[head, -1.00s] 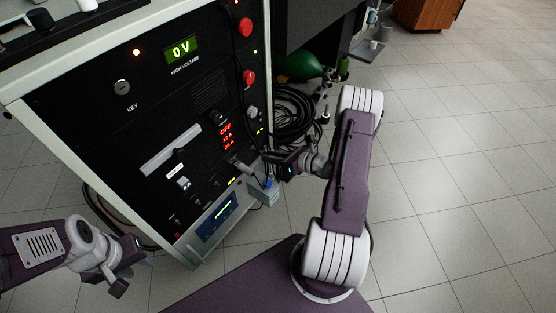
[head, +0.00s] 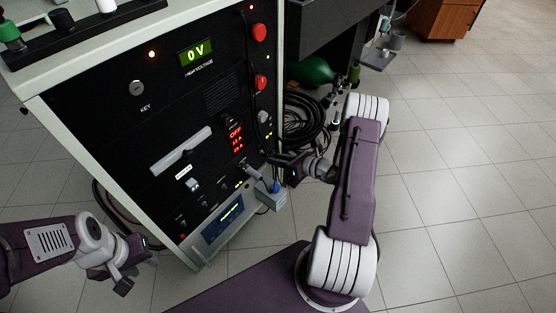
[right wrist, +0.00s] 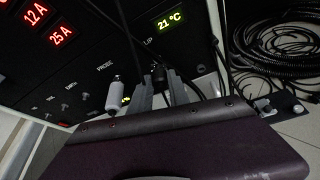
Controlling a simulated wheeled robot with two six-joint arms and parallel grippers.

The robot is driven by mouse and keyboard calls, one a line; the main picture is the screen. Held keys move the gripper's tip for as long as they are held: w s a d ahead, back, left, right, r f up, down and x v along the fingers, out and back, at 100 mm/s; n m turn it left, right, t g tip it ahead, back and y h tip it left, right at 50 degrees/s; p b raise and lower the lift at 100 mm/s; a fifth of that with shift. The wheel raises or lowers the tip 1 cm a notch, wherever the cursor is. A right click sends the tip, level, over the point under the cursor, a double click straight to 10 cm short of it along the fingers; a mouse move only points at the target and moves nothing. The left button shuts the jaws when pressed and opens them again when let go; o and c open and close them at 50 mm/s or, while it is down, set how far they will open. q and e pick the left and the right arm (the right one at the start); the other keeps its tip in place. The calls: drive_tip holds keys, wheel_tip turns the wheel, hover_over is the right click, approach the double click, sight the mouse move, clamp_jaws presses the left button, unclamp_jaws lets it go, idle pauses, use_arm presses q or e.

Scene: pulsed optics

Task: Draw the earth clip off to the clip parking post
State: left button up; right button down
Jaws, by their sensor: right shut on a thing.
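My right gripper (right wrist: 163,92) is at the lower right of the black panel of the equipment cabinet (head: 120,125); it also shows in the head view (head: 273,168). In the right wrist view its two fingers are shut on a small dark piece (right wrist: 159,76), which looks like the earth clip. Its outline blends into the black panel, and I cannot tell whether it touches a post. A pale grey cylindrical handle (right wrist: 114,97) stands left of the fingers, apart from them. My left gripper (head: 137,270) is low at the left, away from the panel, its fingers apart and empty.
A grey box with a blue top (head: 274,200) is just below my right gripper. Coiled black hoses (head: 308,122) and a green cylinder (head: 312,71) are behind it. Red buttons (head: 259,32) and a key switch (head: 137,88) are on the panel. The tiled floor at right is clear.

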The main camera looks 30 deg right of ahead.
drive_tip(key=shift+w+a, duration=0.15)
drive_tip(key=shift+w, duration=0.2)
drive_tip(key=shift+w+a, duration=0.15)
drive_tip(key=shift+w, duration=0.2)
drive_tip(key=c, duration=1.2)
unclamp_jaws()
drive_tip(key=shift+o, duration=0.2)
drive_tip(key=shift+s+r, duration=0.15)
drive_tip(key=f+p+v, duration=0.1)
drive_tip(key=p+v, duration=0.3)
drive_tip(key=v, duration=0.8)
drive_tip(key=shift+s+f, duration=0.3)
drive_tip(key=shift+s, duration=0.2)
